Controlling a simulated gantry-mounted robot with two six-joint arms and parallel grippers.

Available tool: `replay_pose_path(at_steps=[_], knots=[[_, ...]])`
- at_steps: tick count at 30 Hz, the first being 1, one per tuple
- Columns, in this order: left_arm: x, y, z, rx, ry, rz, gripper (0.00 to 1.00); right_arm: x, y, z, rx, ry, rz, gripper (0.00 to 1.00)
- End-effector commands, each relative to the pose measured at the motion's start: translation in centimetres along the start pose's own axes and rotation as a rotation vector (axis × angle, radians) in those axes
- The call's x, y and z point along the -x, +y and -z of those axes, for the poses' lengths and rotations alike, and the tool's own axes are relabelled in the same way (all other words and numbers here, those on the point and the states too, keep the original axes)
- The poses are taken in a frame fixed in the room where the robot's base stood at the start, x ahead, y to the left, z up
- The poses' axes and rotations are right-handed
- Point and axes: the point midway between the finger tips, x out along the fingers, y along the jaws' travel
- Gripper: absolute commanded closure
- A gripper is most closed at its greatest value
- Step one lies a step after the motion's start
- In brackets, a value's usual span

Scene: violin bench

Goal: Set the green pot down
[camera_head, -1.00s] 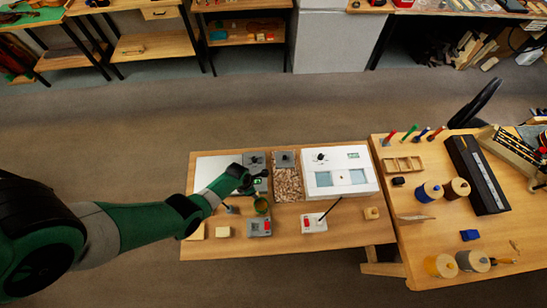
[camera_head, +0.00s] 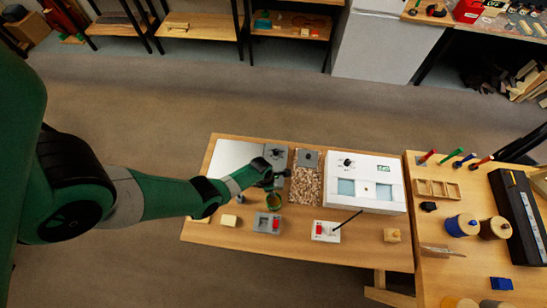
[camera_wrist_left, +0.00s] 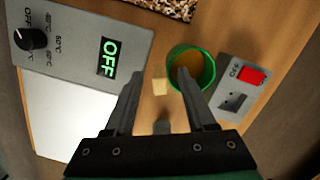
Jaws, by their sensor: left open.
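The green pot (camera_head: 273,201) stands on the wooden bench, behind the small grey box with the red switch. In the left wrist view the pot (camera_wrist_left: 190,68) shows its green rim and a brown inside. My left gripper (camera_wrist_left: 160,78) is open, with nothing held between its fingers. Its right finger overlaps the pot's lower left rim in that view; I cannot tell whether they touch. In the head view the left gripper (camera_head: 275,180) is just behind and above the pot. My right gripper is not in view.
A grey box with a dial and an OFF display (camera_wrist_left: 85,45) lies left of the fingers. The switch box (camera_wrist_left: 243,82) is close right of the pot. A tray of wood chips (camera_head: 306,186) and a white unit (camera_head: 365,203) stand further right.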

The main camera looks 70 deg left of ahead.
Motion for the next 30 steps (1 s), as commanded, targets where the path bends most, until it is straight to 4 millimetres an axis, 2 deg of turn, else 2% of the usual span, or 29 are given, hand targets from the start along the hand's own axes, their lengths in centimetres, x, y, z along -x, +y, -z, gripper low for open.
replay_pose_path(at_steps=[1, 9, 10, 30], knots=[[0.06, 0.0, -0.02, 0.0, 0.0, 0.0, 0.48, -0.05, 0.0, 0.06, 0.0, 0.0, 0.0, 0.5], [0.06, 0.0, -0.01, 0.0, 0.0, 0.0, 0.97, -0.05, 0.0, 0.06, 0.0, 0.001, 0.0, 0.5], [0.06, 0.0, -0.01, 0.0, 0.0, 0.0, 1.0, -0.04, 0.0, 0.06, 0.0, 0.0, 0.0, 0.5], [0.04, 0.0, 0.0, 0.0, 0.0, 0.0, 1.0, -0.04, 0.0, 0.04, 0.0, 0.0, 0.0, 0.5]])
